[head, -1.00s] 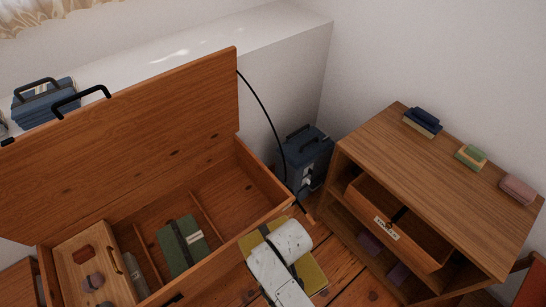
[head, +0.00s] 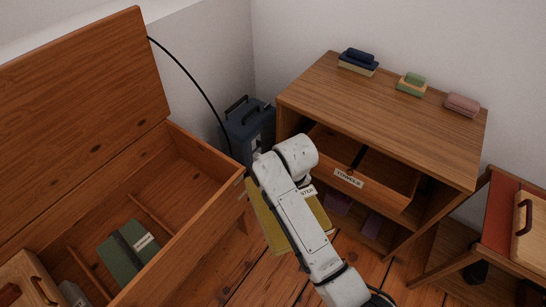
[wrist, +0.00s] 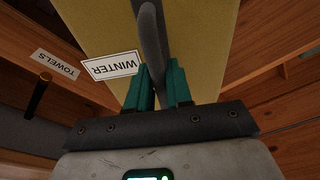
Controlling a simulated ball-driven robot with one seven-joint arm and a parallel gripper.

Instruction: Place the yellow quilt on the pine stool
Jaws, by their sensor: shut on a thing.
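The yellow quilt (head: 265,218) is a folded bundle with a white label reading WINTER. In the head view it hangs beside the open chest's right end, above the floor, partly hidden by my arm. In the wrist view the quilt (wrist: 205,50) fills the upper middle, with a dark strap handle along it. My gripper (wrist: 158,78) has teal fingers closed around that handle. In the head view the fingers are hidden behind my arm. I cannot pick out a pine stool with certainty.
The open wooden chest (head: 205,207) holds a green bundle (head: 130,252). The cabinet (head: 385,95) has an open drawer labelled TOWELS (head: 347,178). A blue box (head: 247,125) stands behind. A red-topped wooden piece (head: 500,205) is at right. Some plank floor (head: 375,275) is clear at the front.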

